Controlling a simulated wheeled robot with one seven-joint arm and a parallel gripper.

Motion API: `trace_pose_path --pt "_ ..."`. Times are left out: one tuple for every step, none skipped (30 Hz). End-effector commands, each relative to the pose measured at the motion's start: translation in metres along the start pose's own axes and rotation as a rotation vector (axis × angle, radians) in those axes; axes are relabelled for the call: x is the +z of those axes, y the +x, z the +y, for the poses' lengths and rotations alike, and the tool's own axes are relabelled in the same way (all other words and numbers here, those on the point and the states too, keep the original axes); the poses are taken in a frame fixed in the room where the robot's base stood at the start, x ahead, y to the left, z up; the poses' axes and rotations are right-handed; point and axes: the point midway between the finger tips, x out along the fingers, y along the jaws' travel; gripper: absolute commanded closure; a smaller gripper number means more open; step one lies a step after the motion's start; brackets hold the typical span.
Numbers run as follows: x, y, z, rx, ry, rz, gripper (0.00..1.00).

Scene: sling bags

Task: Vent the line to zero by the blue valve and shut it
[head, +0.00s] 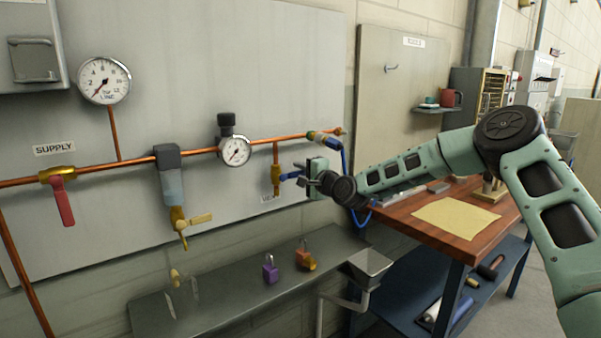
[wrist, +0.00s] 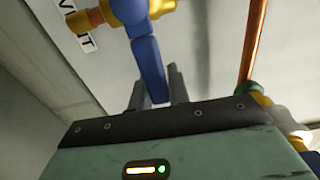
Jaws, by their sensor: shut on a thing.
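The blue valve is a brass body (head: 275,181) on a short vertical copper drop, with a blue lever (head: 289,176). The lever sticks out to the right, roughly level and across the drop. My gripper (head: 303,174) is shut on the lever's end. In the wrist view the blue lever (wrist: 147,60) runs down between my gripper's fingers (wrist: 156,92). The large gauge (head: 104,80) and the small gauge (head: 235,150) both have red needles pointing lower left; the large one looks near zero. A VENT label (wrist: 77,25) is partly hidden.
The supply valve's red lever (head: 64,204) hangs down across the copper pipe (head: 105,166). A filter with a yellow drain tap (head: 184,227) hangs mid-line. Purple (head: 270,270) and orange padlocks (head: 304,257) sit on the grey shelf (head: 225,297). A wooden bench (head: 400,224) stands right.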

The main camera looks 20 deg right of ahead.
Motion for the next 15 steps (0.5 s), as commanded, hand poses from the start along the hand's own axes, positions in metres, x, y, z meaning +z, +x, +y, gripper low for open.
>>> trace_pose_path --pt "-0.0009 -0.0005 0.0025 0.005 0.006 0.002 1.0" --pt "-0.0008 -0.0005 0.0025 0.005 0.006 0.002 1.0" --pt "-0.0009 -0.0005 0.0026 0.005 0.006 0.002 1.0" --pt "-0.0009 -0.0005 0.0027 0.005 0.006 0.002 0.76" --pt "-0.0008 -0.0005 0.0027 0.005 0.006 0.002 0.68" --pt "-0.0008 -0.0005 0.0026 0.005 0.006 0.002 0.6" --pt "-0.0007 -0.0005 0.0024 0.004 0.005 0.001 0.6" --pt "-0.0006 -0.0004 0.0023 0.004 0.005 0.001 0.6" --pt "-0.0006 -0.0004 0.0021 0.004 0.004 0.001 0.6" --pt "-0.0005 -0.0004 0.0019 0.003 0.004 0.001 0.6" --pt "-0.0004 -0.0003 0.0017 0.003 0.004 0.001 0.6" --pt "-0.0004 -0.0003 0.0016 0.003 0.003 0.001 0.6" --pt "-0.0003 -0.0003 0.0015 0.003 0.003 0.001 0.6" --pt "-0.0003 -0.0005 0.0014 0.003 0.003 0.001 0.6" --pt "-0.0004 -0.0013 0.0014 0.003 0.002 0.001 0.6"
